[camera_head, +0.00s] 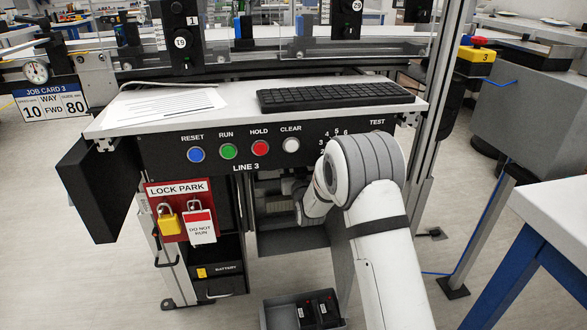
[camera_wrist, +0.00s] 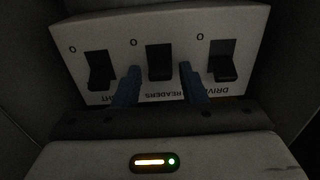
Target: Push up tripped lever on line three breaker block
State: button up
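In the wrist view a pale breaker block (camera_wrist: 185,27) carries three dark levers in a row. Its labels appear upside down; READERS and part of DRIVE can be read, and a 0 stands at the upper left of each lever. My gripper (camera_wrist: 159,68) is open, with its two blue fingers apart. The middle lever (camera_wrist: 159,60) appears between the fingertips; I cannot tell whether they touch the block. The left lever (camera_wrist: 100,70) and right lever (camera_wrist: 222,62) lie outside the fingers. Which lever is tripped is unclear.
Dark walls close in on both sides in the wrist view. In the head view the LINE 3 panel (camera_head: 265,167) is above my arm's reach. A lock park board (camera_head: 180,190) hangs left, and an open bin (camera_head: 279,316) stands below. A white-topped table (camera_head: 555,215) is at right.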

jog(key=shift+o, duration=0.4)
jog(key=shift+s, duration=0.1)
jog(key=p+v, duration=0.2)
jog(key=v, duration=0.5)
jog(key=shift+s, duration=0.3)
jog(key=shift+d+f, duration=0.15)
jog(key=w+a+t+y+b, duration=0.1)
jog(key=w+a+t+b, duration=0.1)
jog(key=w+t+b, duration=0.2)
jog(key=w+b, duration=0.3)
jog(key=shift+w+f, duration=0.2)
jog(key=shift+w, duration=0.05)
jog(key=shift+a, duration=0.1)
